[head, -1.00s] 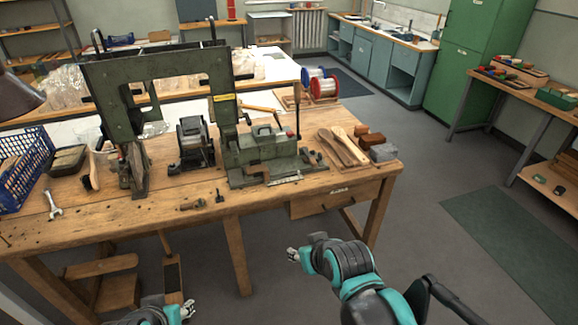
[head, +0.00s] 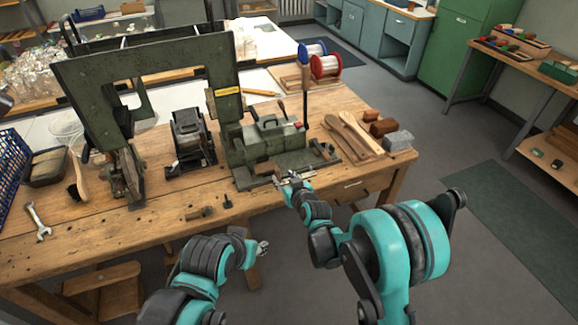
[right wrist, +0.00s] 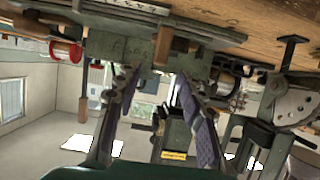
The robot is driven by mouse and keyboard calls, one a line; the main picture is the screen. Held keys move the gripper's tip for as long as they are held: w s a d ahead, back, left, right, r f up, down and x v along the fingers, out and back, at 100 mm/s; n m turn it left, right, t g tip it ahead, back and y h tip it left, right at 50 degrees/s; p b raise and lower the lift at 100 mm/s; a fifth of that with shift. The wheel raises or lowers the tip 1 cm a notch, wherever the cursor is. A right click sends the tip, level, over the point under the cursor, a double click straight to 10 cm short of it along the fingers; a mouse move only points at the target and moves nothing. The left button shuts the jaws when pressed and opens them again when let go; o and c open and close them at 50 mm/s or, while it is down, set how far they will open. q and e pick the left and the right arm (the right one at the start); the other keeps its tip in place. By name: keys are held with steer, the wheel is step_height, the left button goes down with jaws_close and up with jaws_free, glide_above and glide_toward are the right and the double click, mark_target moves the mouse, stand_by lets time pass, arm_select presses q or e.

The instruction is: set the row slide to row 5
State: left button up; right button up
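The green tufting machine (head: 265,148) stands near the front right edge of the wooden bench. The row slide seems to be the low metal part along its front edge, partly hidden by my right gripper (head: 292,180); its row marks are too small to read. In the right wrist view, which is upside down, my right gripper (right wrist: 158,80) has its two dark fingers spread apart. A green block of the machine (right wrist: 125,50) shows just beyond the fingertips, and I see nothing clamped. My left gripper (head: 262,248) is in front of the bench, below its top; its jaws are too small to judge.
A tall green frame (head: 150,65) and a dark device (head: 192,140) stand left of the machine. Wooden paddles (head: 355,138) and a grey block (head: 397,140) lie to its right. Small tools (head: 200,212) and a wrench (head: 38,222) lie near the front edge.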

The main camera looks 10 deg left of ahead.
mark_target(279, 173)
steer(key=b+x, duration=0.2)
steer(key=x, duration=0.4)
steer(key=shift+w+a+f, duration=0.1)
steer(key=shift+f, duration=0.05)
steer(key=shift+w+a+f, duration=0.1)
steer(key=shift+w+a, duration=0.25)
steer(key=shift+w, duration=0.1)
jaws_close()
